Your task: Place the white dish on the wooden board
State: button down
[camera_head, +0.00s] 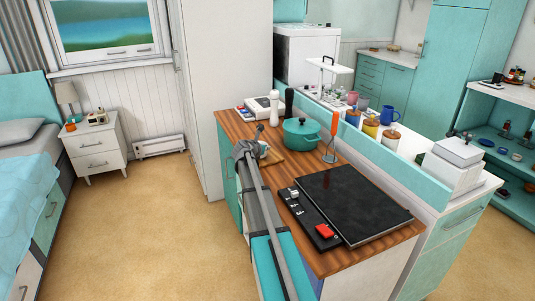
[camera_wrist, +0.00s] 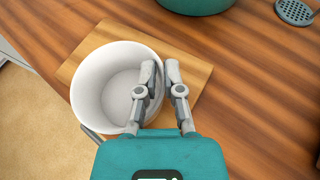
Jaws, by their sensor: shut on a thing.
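The white dish (camera_wrist: 112,88) is a round, deep, empty bowl in the wrist view. My gripper (camera_wrist: 160,72) is shut on its right wall, with one finger inside the dish and one outside. The light wooden board (camera_wrist: 192,88) lies on the counter under the dish, which covers much of it. The dish's left side reaches past the board's left edge in this view. I cannot tell whether the dish touches the board. In the head view a bit of the dish (camera_head: 264,149) shows beside my arm, above the board (camera_head: 273,157).
A teal pot (camera_head: 301,135) stands behind the board. A black hob (camera_head: 352,203) fills the front of the wooden counter (camera_head: 285,174). The counter's left edge is close to the dish.

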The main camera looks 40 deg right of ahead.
jog(key=shift+f, duration=0.45)
jog(key=c, duration=0.8)
grip_release()
jog(key=shift+o, duration=0.2)
jog(key=shift+r, duration=0.1)
jog(key=p+v, duration=0.4)
jog(key=v, duration=0.8)
